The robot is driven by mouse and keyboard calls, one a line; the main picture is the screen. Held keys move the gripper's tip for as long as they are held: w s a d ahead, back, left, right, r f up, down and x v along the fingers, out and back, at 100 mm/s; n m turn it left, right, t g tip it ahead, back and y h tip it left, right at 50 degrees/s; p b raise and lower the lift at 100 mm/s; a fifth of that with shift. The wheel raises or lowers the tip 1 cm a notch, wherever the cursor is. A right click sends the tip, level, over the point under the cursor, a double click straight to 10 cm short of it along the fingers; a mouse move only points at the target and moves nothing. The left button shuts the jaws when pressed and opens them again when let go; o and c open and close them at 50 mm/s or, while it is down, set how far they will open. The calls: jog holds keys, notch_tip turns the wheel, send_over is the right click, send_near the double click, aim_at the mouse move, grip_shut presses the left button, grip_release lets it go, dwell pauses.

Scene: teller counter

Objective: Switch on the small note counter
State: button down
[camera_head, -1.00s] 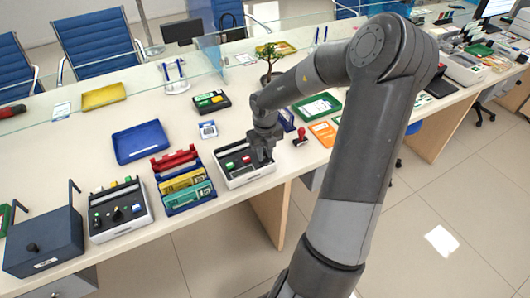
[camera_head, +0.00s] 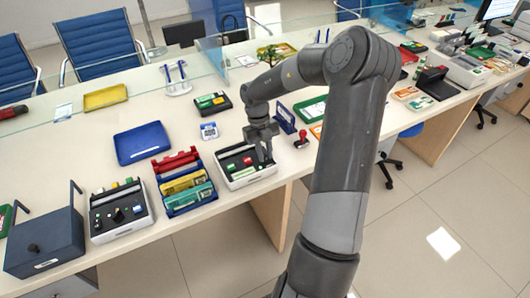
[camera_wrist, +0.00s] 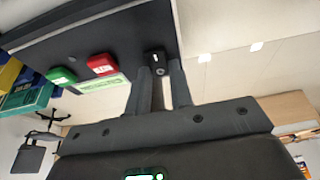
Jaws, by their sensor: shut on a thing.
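The small note counter (camera_head: 238,181) is a white case with a dark top on the near edge of the counter, under my gripper. In the wrist view its dark face (camera_wrist: 120,42) carries a green button (camera_wrist: 62,76), a red button (camera_wrist: 102,64) and a black knob (camera_wrist: 154,58) with a white mark. My gripper (camera_head: 266,160) points down at the right end of the case. In the wrist view the fingers (camera_wrist: 161,72) close on the black knob from both sides. The fingers partly hide the knob, and its turn is hard to read.
A rack of coloured trays (camera_head: 184,185) stands close on the left, then another device with knobs (camera_head: 120,222) and a dark blue box (camera_head: 42,246). A red stamp (camera_head: 302,139) and a blue sign (camera_head: 285,118) stand to the right. A blue tray (camera_head: 142,143) lies behind left.

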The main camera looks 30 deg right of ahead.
jog(key=c, duration=1.3)
grip_release()
jog(key=shift+r, duration=0.1)
jog(key=v, duration=1)
jog(key=shift+w+r, duration=0.1)
jog(key=shift+r, duration=0.15)
